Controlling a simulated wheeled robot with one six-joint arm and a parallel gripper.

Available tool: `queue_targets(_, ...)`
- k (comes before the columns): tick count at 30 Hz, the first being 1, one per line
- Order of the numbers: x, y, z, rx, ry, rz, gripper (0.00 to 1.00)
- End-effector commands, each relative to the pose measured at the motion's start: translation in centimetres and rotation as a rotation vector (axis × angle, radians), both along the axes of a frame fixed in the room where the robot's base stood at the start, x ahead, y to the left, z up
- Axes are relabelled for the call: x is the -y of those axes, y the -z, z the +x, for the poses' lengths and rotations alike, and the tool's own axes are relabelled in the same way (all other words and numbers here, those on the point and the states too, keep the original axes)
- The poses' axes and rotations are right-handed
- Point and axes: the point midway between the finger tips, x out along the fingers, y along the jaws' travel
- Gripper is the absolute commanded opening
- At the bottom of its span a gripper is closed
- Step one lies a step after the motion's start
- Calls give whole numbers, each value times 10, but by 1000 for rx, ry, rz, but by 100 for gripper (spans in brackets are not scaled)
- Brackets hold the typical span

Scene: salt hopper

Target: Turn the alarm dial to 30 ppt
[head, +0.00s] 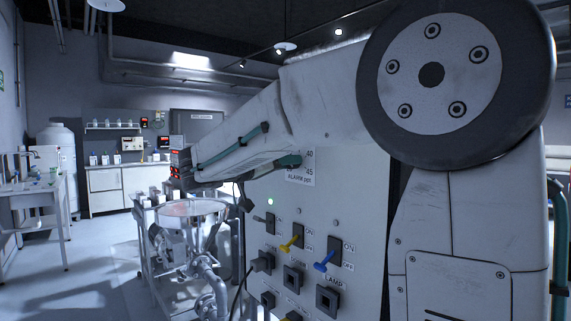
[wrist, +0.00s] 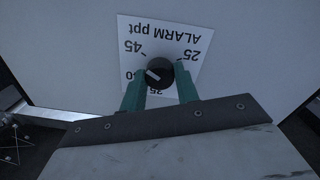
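The alarm dial (wrist: 160,72) is a round black knob with a white mark on its left half in the wrist view. The mark lies toward the 45 and 40 side; its exact reading is unclear. The white scale plate (wrist: 190,38) appears upside down, with 45 at left and 25 at right; the 30 label is hidden behind a finger. My gripper (wrist: 160,80) has its green fingers on both sides of the knob, seemingly touching it. In the head view the plate (head: 309,168) shows 40 and 45, and my gripper (head: 293,161) hides the dial.
The panel (head: 345,200) carries switches with a yellow lever (head: 292,243) and a blue lever (head: 325,262) below the dial. A green lamp (head: 270,202) is lit. A metal hopper (head: 192,209) stands left of the panel. Open floor lies farther left.

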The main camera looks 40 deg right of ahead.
Motion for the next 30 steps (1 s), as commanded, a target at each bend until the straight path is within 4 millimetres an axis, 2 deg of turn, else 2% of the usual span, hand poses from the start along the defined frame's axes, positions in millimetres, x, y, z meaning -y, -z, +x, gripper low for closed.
queue_targets(2,0,0,0,0,0,0,8)
queue_targets(14,0,0,0,-58,0,-1,8)
queue_targets(20,0,0,0,-184,0,-5,9)
queue_targets(30,0,1,0,-498,-1,-16,9)
